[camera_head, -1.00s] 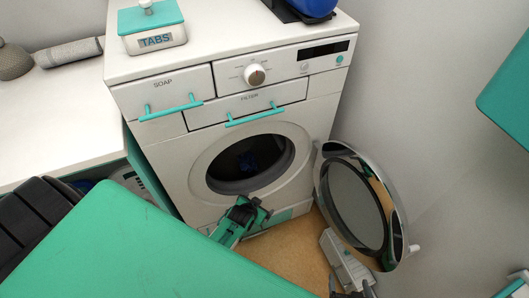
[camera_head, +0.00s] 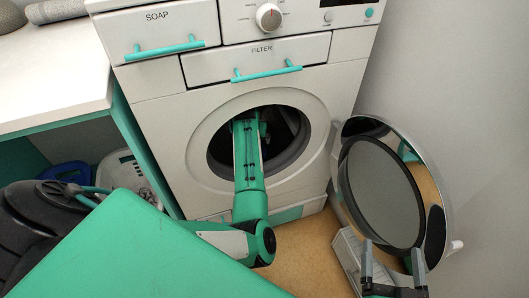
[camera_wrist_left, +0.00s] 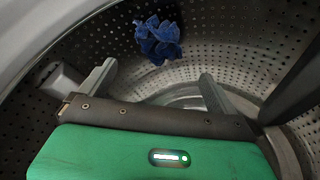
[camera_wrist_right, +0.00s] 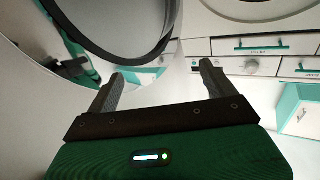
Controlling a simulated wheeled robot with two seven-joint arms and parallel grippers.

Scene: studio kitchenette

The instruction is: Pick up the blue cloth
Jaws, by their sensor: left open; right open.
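The crumpled blue cloth (camera_wrist_left: 158,40) lies on the perforated drum wall in the left wrist view. It cannot be made out in the head view. My left gripper (camera_wrist_left: 156,82) is open and empty inside the drum, with the cloth beyond its fingertips and apart from them. In the head view my left arm runs through the round opening of the washing machine (camera_head: 160,98), and its fingers are hidden in the dark drum. My right gripper (camera_head: 392,252) is open and empty in front of the open door; its spread fingers also show in the right wrist view (camera_wrist_right: 163,72).
The round washer door (camera_head: 382,195) hangs open at the right, close to my right gripper. The opening's rim surrounds my left arm. A white counter (camera_head: 50,80) stands at the left, with a blue basket (camera_head: 62,174) and a white basket (camera_head: 125,170) under it.

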